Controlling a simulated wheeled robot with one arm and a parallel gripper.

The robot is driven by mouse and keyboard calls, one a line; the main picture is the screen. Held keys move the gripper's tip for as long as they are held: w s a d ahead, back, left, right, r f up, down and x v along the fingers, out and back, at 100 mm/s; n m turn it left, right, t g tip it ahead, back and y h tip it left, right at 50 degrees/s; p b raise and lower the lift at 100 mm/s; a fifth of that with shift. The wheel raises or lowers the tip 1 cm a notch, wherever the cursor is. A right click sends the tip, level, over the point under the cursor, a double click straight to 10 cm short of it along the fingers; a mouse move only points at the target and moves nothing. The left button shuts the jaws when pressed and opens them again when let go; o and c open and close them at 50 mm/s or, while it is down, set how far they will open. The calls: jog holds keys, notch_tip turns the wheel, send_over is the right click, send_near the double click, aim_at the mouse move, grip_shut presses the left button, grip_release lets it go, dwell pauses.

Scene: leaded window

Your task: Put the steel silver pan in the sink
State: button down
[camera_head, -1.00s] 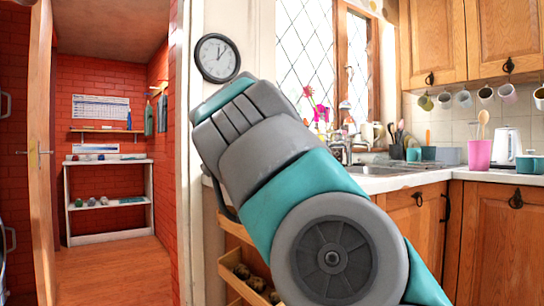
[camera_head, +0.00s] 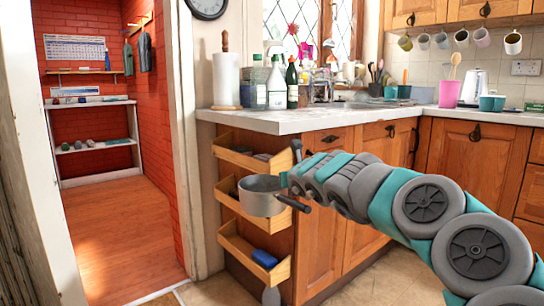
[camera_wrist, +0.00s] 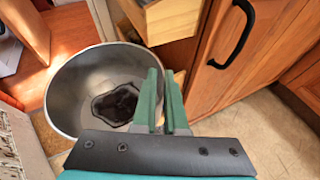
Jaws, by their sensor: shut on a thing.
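The steel silver pan (camera_head: 260,196) hangs in front of the open wooden shelves at the counter's end in the head view. Its dark handle (camera_head: 294,204) points right. My gripper (camera_head: 285,180) is at the pan's right side, below counter height. In the wrist view the pan (camera_wrist: 62,92) is at the left, its inside showing a dark patch at the bottom. The green fingers of my gripper (camera_wrist: 162,105) are close together at its rim; the exact grip point is hard to see. The sink's basin is not clearly visible; its tap area (camera_head: 322,88) is partly behind bottles.
Bottles (camera_head: 276,85) and a paper towel roll (camera_head: 226,80) stand on the near end of the white counter (camera_head: 290,121). Wooden cupboards (camera_head: 365,225) are below it. A doorway with open floor (camera_head: 125,235) lies left.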

jog(key=s+d+f+n+y, duration=0.1)
jog(key=s+d+f, duration=0.2)
jog(key=f, duration=0.4)
jog(key=s+d+f+y, duration=0.1)
jog(key=s+d+f, duration=0.2)
jog(key=d+f, duration=0.2)
jog(key=shift+f+n, duration=0.4)
jog(key=shift+f, duration=0.8)
